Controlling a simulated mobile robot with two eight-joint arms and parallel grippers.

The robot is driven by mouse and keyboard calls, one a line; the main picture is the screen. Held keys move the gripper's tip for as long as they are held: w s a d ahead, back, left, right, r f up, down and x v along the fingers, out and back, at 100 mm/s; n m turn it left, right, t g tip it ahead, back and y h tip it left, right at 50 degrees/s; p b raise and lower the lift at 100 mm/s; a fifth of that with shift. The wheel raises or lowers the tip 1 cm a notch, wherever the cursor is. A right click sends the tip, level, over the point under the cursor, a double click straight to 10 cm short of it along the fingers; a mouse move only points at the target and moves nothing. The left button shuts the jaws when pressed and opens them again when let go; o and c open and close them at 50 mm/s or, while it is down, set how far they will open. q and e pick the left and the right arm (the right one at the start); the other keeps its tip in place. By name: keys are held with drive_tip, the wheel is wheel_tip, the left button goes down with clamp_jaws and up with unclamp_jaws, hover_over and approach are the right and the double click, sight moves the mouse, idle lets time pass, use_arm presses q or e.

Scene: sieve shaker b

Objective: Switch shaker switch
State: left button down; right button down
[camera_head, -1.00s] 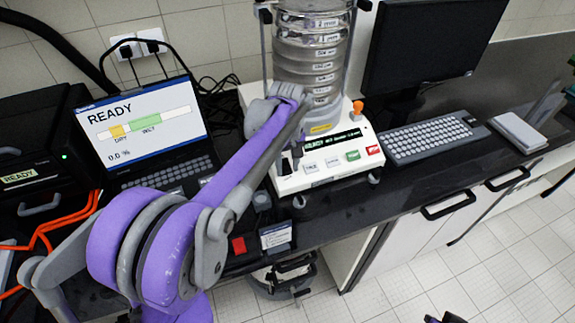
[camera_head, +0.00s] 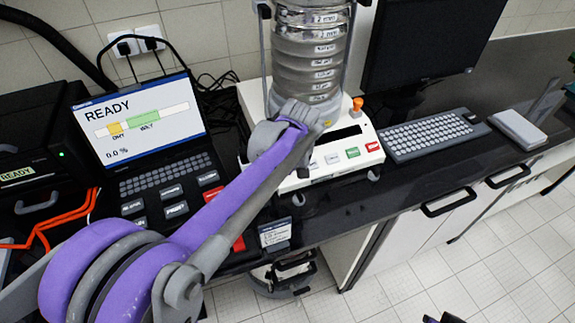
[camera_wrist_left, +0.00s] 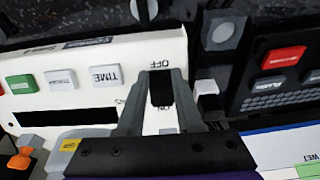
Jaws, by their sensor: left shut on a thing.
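In the head view my left arm hides the switch and fingertips. The shaker display (camera_head: 346,133) is dark and blank, also in the left wrist view (camera_wrist_left: 65,117).
The laptop (camera_head: 140,115) reading READY stands to the left. A keyboard (camera_head: 432,135) and monitor (camera_head: 425,40) are to the right. An orange knob (camera_head: 357,104) and several panel buttons (camera_head: 352,152) lie near my left arm.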

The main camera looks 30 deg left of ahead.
use_arm(q)
drive_tip(key=c, duration=0.6)
unclamp_jaws()
drive_tip(key=shift+o, duration=0.2)
drive_tip(key=v, duration=1)
drive_tip(key=shift+r+p, duration=0.3)
drive_tip(key=shift+r, duration=0.1)
drive_tip(key=shift+s+d, duration=0.1)
drive_tip(key=shift+s, duration=0.05)
